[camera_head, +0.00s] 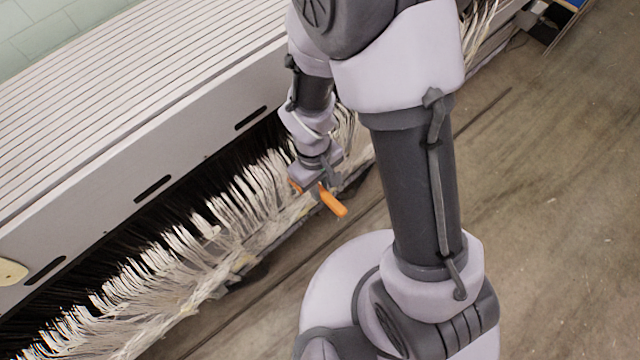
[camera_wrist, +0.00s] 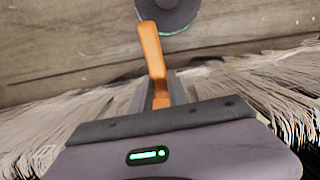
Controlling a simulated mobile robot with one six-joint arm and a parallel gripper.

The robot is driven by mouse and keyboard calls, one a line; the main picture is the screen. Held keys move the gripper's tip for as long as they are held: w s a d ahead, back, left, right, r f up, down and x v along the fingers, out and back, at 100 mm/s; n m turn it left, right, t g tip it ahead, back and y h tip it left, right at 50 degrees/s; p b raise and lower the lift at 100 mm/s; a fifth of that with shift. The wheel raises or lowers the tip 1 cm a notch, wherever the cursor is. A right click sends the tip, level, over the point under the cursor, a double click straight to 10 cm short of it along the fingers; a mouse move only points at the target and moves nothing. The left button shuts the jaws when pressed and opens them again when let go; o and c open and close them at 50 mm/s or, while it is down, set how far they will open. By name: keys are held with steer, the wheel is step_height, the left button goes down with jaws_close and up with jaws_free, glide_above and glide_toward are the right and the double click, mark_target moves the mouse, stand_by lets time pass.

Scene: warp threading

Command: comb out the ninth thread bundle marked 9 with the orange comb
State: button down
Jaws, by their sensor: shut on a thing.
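An orange comb (camera_head: 332,202) is in my gripper (camera_head: 318,186) in the head view, beside the row of pale thread bundles (camera_head: 190,255). The comb also shows in the wrist view (camera_wrist: 152,58), its handle pointing up and away from my gripper (camera_wrist: 155,103). My gripper is shut on the comb. In the wrist view pale threads (camera_wrist: 270,80) spread on both sides of my gripper. The comb's teeth are hidden. No number mark is readable, so I cannot tell which bundle is 9.
A long grey slatted machine (camera_head: 130,80) with dark slots runs along the left, with black threads beneath its edge. Bare brown floor (camera_head: 560,190) is open on the right. A blue item (camera_head: 575,4) is at the top right.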

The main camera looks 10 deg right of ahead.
steer(key=shift+w, duration=0.1)
steer(key=shift+w+a, duration=0.25)
steer(key=shift+w, duration=0.05)
steer(key=shift+w+a, duration=0.2)
steer(key=shift+w, duration=0.1)
stand_by(0.6)
step_height(320, 180, down, 4)
steer(key=b, duration=0.3)
steer(key=shift+r, duration=0.2)
step_height(320, 180, down, 21)
steer(key=b, duration=1.7)
steer(key=shift+w+a+f, duration=0.15)
steer(key=shift+w, duration=0.1)
